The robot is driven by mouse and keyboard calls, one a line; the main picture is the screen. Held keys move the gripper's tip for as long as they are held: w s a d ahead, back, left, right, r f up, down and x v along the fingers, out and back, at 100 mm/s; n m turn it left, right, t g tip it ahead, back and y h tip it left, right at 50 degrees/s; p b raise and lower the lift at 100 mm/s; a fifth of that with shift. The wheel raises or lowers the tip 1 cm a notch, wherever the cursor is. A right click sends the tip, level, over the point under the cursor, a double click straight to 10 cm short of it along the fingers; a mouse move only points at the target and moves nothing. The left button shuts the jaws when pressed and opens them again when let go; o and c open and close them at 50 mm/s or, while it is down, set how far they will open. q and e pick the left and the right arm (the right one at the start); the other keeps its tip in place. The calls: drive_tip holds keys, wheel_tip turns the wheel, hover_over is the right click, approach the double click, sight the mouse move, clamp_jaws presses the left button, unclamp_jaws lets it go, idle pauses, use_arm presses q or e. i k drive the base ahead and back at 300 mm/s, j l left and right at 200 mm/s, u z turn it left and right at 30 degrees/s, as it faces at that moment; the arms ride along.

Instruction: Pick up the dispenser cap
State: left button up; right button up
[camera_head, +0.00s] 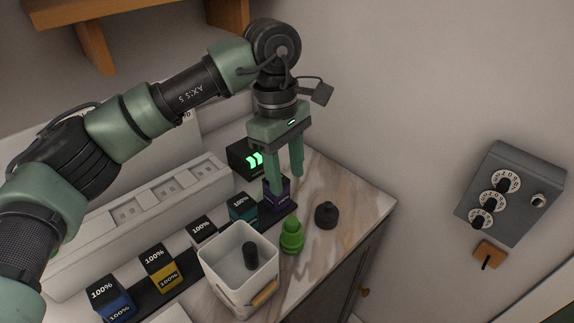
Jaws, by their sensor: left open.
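A small black piece with a narrower top, which looks like the dispenser cap (326,215), stands upright on the marble counter (352,196) near its right end. A green bottle-like piece (292,238) stands to its left and nearer the front. My left gripper (287,182) points down with its two green fingers apart and nothing visible between them. It is above and to the left of the black piece, in front of a purple block (278,196), which it partly hides. I cannot tell whether its fingers touch that block. My right gripper is out of view.
A white bin (222,268) with a dark cylinder (251,256) inside stands on the counter. Several labelled coloured blocks line a black strip behind it. A box with green lights (246,158) is at the back. A grey dial panel (508,195) hangs on the right wall.

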sight(326, 214)
drive_tip(key=k, duration=1.5)
